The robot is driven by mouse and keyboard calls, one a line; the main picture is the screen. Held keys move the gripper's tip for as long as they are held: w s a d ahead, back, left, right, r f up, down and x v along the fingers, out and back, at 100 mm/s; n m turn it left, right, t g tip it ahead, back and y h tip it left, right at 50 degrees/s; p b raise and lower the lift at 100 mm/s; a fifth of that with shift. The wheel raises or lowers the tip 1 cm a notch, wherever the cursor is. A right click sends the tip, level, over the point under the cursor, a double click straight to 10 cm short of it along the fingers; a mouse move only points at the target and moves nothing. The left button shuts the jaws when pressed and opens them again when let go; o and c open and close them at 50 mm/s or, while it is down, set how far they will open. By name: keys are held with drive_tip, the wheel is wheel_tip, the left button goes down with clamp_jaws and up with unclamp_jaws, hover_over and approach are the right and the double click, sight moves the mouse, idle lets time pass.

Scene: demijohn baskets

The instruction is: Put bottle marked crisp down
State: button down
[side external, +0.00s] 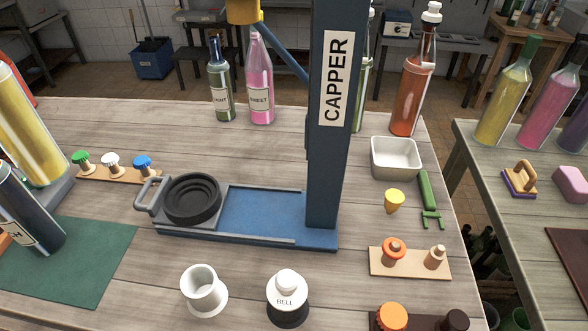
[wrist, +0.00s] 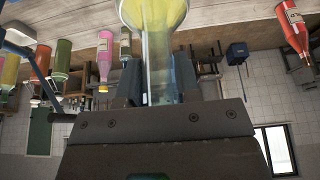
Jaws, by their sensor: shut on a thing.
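My gripper (wrist: 160,88) is shut on the clear neck of a bottle with yellow contents (wrist: 152,14) in the wrist view. No label shows on the part in sight, so I cannot read "crisp". In the side view, a large yellow bottle (side external: 32,130) at the left edge looks like the same one. Its top is cut off by the frame, and my gripper is not seen there. Its base is over a grey piece (side external: 60,190); I cannot tell whether they touch.
A capper (side external: 325,150) with a blue base fills the middle. A stopper rack (side external: 115,172) lies between. Pink (side external: 260,80) and green (side external: 219,85) bottles stand behind.

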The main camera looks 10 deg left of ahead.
drive_tip(key=shift+d+r, duration=0.15)
drive_tip(key=shift+r, duration=0.05)
drive_tip(key=w+d+m+h, duration=0.2)
drive_tip(key=w+d+m, duration=0.25)
drive_tip(key=d, duration=0.65)
drive_tip(key=w+d+f, duration=0.1)
drive_tip(key=d+f, duration=0.9)
drive_tip(key=d, duration=0.3)
drive_tip(key=shift+f, duration=0.15)
drive_tip(key=shift+w+f, duration=0.1)
drive_tip(key=shift+f, duration=0.05)
idle(0.4)
drive_tip(key=c, duration=0.8)
unclamp_jaws()
drive_tip(key=shift+f, duration=0.25)
drive_tip(key=shift+r, duration=0.1)
